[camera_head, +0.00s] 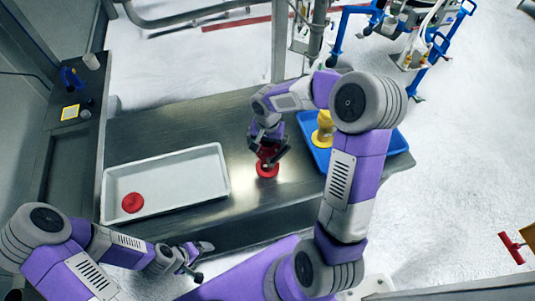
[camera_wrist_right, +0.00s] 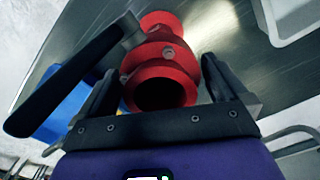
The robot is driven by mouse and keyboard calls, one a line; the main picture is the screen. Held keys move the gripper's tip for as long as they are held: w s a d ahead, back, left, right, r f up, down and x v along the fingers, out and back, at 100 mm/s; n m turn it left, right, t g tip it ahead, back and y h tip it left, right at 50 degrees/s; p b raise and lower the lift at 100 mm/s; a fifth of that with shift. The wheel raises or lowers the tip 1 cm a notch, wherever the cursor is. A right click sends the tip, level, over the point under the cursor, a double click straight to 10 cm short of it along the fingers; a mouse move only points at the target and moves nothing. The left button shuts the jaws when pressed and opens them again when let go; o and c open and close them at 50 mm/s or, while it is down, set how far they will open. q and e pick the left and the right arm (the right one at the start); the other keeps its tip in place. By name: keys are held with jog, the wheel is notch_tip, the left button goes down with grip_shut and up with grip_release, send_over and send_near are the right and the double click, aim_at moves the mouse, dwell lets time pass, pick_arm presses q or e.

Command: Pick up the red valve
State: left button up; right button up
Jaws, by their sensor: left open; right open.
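The red valve (camera_head: 267,170) stands on the dark table, partly covered by my right gripper in the head view. My right gripper (camera_head: 269,153) is open and right above it. In the right wrist view the valve (camera_wrist_right: 165,65) lies between the two spread fingers of my right gripper (camera_wrist_right: 160,75), its round open end towards the camera. Gaps show between fingers and valve, so it does not look clamped. A black lever (camera_wrist_right: 70,80) reaches from the valve's side past the left finger. My left gripper (camera_head: 192,262) is open and empty, low in front of the table.
A white tray (camera_head: 165,160) with a red round part (camera_head: 132,203) is at the left on the table. A blue tray (camera_head: 397,143) with a yellow part (camera_head: 322,130) is at the right, partly behind my right arm. The table between the trays is otherwise clear.

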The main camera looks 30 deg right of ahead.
jog(key=shift+c, duration=0.3)
jog(key=shift+r, duration=0.1)
jog(key=c, duration=1.8)
